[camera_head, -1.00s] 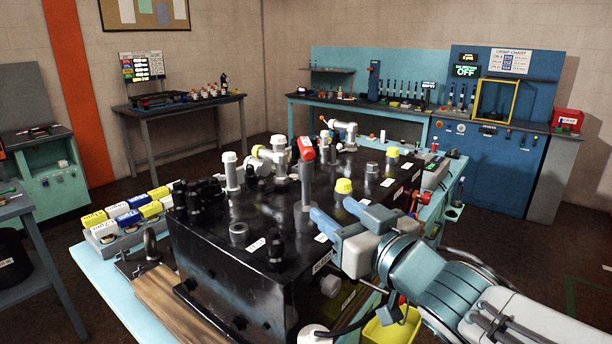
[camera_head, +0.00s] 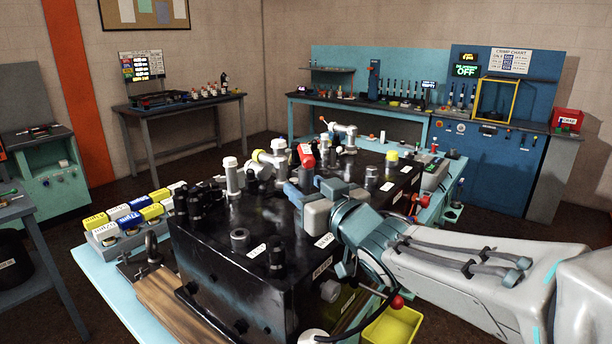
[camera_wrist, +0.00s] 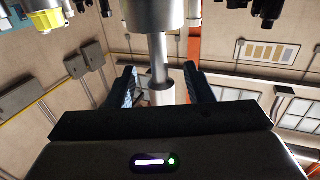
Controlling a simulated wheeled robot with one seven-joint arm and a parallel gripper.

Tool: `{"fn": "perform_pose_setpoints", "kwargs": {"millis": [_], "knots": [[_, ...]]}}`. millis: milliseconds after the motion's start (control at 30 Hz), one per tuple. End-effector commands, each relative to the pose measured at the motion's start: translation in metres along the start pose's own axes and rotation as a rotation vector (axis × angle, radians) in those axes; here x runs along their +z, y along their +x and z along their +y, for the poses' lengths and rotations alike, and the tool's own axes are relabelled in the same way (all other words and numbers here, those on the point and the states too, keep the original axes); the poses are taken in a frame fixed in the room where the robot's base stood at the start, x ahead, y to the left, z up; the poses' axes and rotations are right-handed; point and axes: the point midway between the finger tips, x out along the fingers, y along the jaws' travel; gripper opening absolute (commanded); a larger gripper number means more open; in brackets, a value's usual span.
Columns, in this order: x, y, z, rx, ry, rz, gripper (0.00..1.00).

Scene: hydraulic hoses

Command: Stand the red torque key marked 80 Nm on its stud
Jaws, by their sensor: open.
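A key with a red head (camera_head: 307,155) stands up from the black block (camera_head: 225,268); no 80 Nm marking on it is legible, and its lower part is hidden by my gripper. My gripper (camera_head: 303,190) is open right at this key, with its blue fingers pointing towards it. In the wrist view, a grey metal shaft (camera_wrist: 158,60) with a wide cylinder stands between the two separated dark blue fingers (camera_wrist: 160,88); a gap shows on both sides. The red head is not visible there.
Metal posts (camera_head: 231,178) and black fittings (camera_head: 277,255) rise from the block close by. A yellow cap (camera_head: 392,156) stands behind my gripper; another yellow cap shows in the wrist view (camera_wrist: 45,20). A rack of yellow, white and blue keys (camera_head: 128,222) is at left.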

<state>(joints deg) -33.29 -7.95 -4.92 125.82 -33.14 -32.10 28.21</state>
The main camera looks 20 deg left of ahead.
Motion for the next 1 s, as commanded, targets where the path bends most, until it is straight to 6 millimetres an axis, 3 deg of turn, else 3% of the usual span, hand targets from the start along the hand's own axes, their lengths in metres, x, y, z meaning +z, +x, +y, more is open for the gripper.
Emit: {"fn": "perform_pose_setpoints", "kwargs": {"millis": [333, 500, 833, 1000], "knots": [[0.001, 0.007, 0.000, 0.000, 0.000, 0.000, 0.47], [0.001, 0.006, 0.000, 0.000, 0.000, 0.000, 0.00], [-0.002, 0.006, 0.000, 0.000, -0.001, 0.002, 0.00], [-0.013, 0.006, -0.001, -0.001, -0.001, 0.005, 0.00]]}}
